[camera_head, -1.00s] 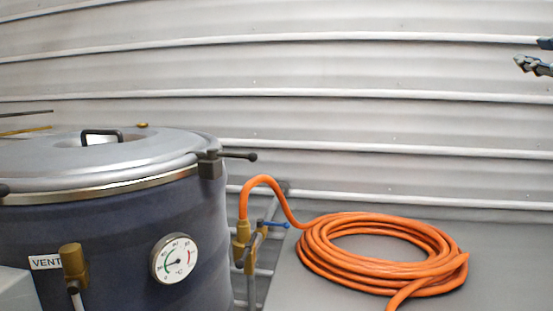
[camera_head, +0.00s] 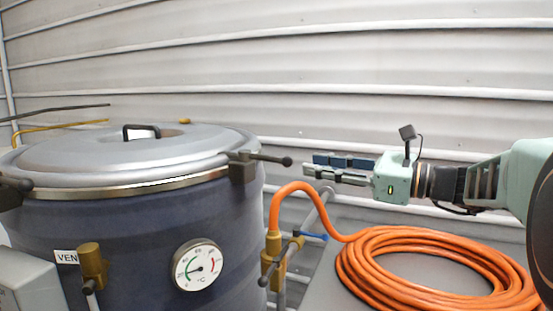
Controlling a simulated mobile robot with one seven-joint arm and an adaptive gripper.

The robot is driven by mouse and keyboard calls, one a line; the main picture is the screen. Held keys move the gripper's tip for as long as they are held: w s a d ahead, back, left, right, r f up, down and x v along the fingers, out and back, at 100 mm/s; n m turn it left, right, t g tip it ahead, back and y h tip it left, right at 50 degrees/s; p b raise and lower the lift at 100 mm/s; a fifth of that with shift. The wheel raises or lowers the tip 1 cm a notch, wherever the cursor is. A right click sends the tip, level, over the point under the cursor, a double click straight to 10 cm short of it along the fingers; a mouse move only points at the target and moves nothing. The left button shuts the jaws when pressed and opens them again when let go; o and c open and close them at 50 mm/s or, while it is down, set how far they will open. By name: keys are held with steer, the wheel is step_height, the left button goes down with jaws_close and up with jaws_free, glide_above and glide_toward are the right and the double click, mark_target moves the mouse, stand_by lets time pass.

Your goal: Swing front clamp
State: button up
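A dark clamp (camera_head: 243,168) sits on the right side of the vessel's rim, its handle with a round knob (camera_head: 287,161) pointing right, away from the lid. A second dark clamp (camera_head: 14,190) is partly cut off at the left edge. I cannot tell which is the front one. The grey lid (camera_head: 95,160) rests on the blue vessel (camera_head: 130,240). My gripper (camera_head: 308,167) comes in from the right, its fingers pointing left at the right clamp's knob, a little apart from it. The fingers show a narrow gap and hold nothing.
An orange hose (camera_head: 362,265) lies coiled at the right below my arm and joins a brass valve (camera_head: 273,255). A dial thermometer (camera_head: 198,265) and a brass vent fitting (camera_head: 92,262) stick out from the vessel. A ribbed wall (camera_head: 300,70) stands behind.

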mark_target(282, 161)
steer(key=x, duration=1.1)
steer(key=shift+s+a+f, duration=0.1)
steer(key=shift+s+a, duration=0.25)
steer(key=shift+c, duration=0.4)
jaws_close()
